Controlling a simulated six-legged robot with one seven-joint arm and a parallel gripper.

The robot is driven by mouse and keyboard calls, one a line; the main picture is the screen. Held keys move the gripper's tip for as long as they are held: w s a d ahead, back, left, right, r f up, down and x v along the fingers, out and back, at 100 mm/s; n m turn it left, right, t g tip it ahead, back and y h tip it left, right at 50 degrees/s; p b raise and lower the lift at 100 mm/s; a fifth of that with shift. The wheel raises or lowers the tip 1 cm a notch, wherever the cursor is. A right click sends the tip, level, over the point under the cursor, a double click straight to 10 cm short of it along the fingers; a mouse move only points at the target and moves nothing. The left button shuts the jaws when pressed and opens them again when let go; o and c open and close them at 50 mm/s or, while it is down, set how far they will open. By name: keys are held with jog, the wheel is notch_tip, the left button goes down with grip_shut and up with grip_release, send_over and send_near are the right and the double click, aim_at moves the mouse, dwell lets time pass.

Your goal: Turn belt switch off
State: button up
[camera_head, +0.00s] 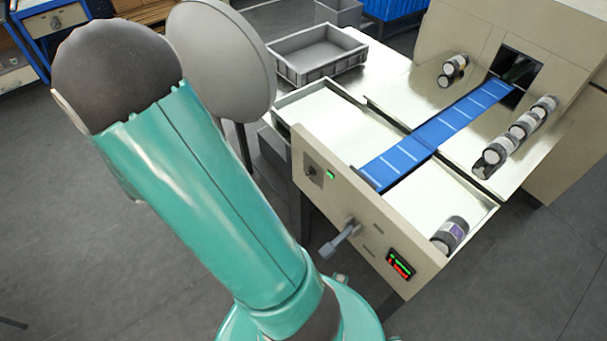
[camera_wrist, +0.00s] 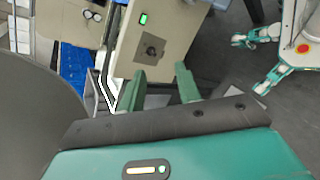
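A dark round switch knob on a square plate (camera_wrist: 150,48) sits on the beige front panel (camera_wrist: 172,22) in the wrist view. A lit green lamp (camera_wrist: 143,18) is beside it. In the head view, the knob (camera_head: 313,171) and the green lamp (camera_head: 331,175) are at the panel's upper left. My gripper (camera_wrist: 161,74) has its two green fingers apart with nothing between them. In the picture the fingertips are just below the knob; I see no contact. My gripper is not visible in the head view.
A grey lever (camera_head: 341,240) sticks out of the panel near a red and green display (camera_head: 400,264). The blue belt (camera_head: 435,133) runs to a dark opening, with several dark rolls (camera_head: 520,124) beside it. A grey crate (camera_head: 317,53) stands on the table behind.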

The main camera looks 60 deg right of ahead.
jog(key=s+d+f+n+g+h, duration=0.1)
jog(key=d+f+n+g+h, duration=0.2)
jog(key=d+f, duration=0.4)
jog(key=n+t+h, duration=0.3)
jog(key=h, duration=0.1)
send_near(308, 174)
jog(key=x, duration=0.9)
jog(key=shift+w, duration=0.1)
jog(key=c, duration=0.6)
